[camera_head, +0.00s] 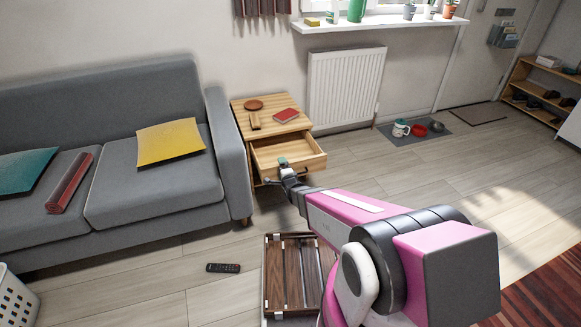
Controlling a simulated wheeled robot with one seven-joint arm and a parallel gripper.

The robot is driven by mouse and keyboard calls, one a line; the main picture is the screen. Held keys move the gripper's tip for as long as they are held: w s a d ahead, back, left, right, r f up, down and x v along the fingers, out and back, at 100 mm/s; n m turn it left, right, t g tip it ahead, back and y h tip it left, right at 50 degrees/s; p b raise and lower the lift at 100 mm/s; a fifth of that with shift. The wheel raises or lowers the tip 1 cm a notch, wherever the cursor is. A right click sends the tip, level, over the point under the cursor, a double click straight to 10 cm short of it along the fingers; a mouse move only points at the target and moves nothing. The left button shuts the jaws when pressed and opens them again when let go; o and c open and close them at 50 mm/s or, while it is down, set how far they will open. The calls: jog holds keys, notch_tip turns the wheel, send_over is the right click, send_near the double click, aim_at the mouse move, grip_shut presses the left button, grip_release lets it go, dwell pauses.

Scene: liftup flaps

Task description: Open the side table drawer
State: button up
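The wooden side table (270,122) stands between the grey sofa and the radiator. Its drawer (302,161) is pulled well out toward me, and part of its bare inside shows. My gripper (277,170) is at the drawer's front, near its left part. My pink arm reaches up to it from the lower right. The handle is hidden or too small to make out. I cannot tell whether the fingers are closed on it or only beside it.
The grey sofa (150,220) is close on the left, the radiator (343,88) behind right. A slatted dark wood piece (283,275) and a remote (223,268) lie in front.

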jog(key=r+t, duration=0.1)
jog(key=r, duration=0.1)
jog(key=s+a+r+t+y, duration=0.1)
jog(key=r, duration=0.1)
jog(key=s+a+r+t, duration=0.1)
jog(key=r, duration=0.2)
jog(key=shift+a+r+n+y, duration=0.1)
jog(key=shift+n+y, duration=0.2)
jog(key=c, duration=0.8)
jog(key=shift+s+a, duration=0.25)
jog(key=shift+a, duration=0.25)
jog(key=shift+c, duration=0.4)
jog(key=shift+w+d, duration=0.1)
